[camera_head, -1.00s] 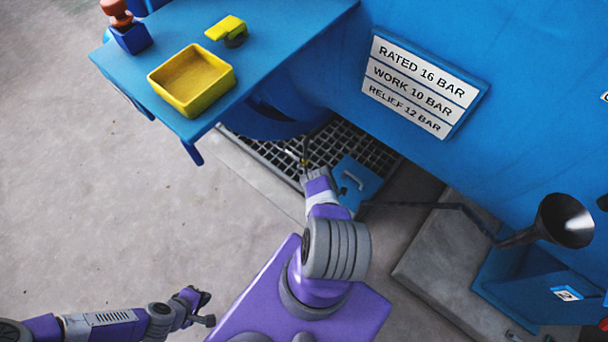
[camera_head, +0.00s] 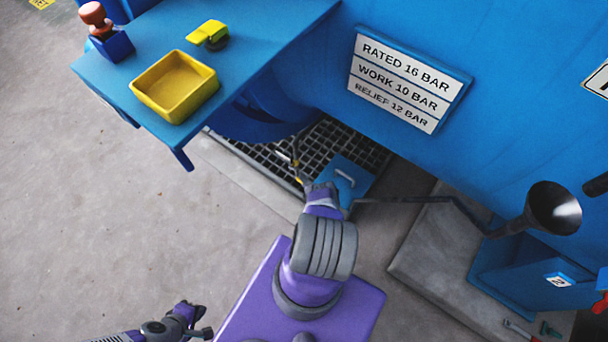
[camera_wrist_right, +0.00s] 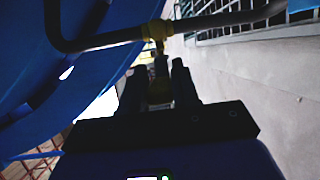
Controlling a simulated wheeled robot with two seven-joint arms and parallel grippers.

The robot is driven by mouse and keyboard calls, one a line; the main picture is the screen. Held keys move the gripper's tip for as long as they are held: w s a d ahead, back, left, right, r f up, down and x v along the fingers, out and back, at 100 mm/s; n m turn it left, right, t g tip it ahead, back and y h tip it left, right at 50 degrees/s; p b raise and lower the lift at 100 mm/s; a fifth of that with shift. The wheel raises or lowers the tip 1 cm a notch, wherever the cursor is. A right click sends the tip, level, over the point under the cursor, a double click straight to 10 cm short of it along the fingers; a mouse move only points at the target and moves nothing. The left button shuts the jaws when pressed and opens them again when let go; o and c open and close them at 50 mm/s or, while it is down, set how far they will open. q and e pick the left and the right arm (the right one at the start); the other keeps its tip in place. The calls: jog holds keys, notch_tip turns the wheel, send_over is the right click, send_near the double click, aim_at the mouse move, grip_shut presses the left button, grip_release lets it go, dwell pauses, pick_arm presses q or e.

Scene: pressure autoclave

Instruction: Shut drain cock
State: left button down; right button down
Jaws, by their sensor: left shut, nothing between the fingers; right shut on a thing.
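The drain cock (camera_head: 295,163) is a small brass fitting on a thin dark pipe over the floor grating in the head view. In the right wrist view the brass cock (camera_wrist_right: 157,30) sits on the dark pipe just beyond my fingers. My right gripper (camera_head: 304,185) is at the cock. In the wrist view its two dark fingers (camera_wrist_right: 163,78) are shut on a part that looks like the cock's handle (camera_wrist_right: 159,88), mostly hidden between them. My left gripper (camera_head: 198,320) is shut and empty over the floor at the lower left.
A blue table with a yellow tray (camera_head: 135,88) stands at the upper left. The grating (camera_head: 340,140) and a blue plate with a handle (camera_head: 345,178) lie around my right gripper. A dark funnel (camera_head: 553,208) stands at the right. The left floor is clear.

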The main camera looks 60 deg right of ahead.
jog(key=c, duration=0.9)
grip_release()
jog(key=shift+w+r, duration=0.1)
jog(key=shift+w, duration=0.05)
jog(key=v, duration=0.7)
jog(key=shift+s+a+p, duration=0.1)
jog(key=shift+s+p, duration=0.2)
jog(key=shift+p, duration=0.05)
jog(key=shift+c, duration=0.6)
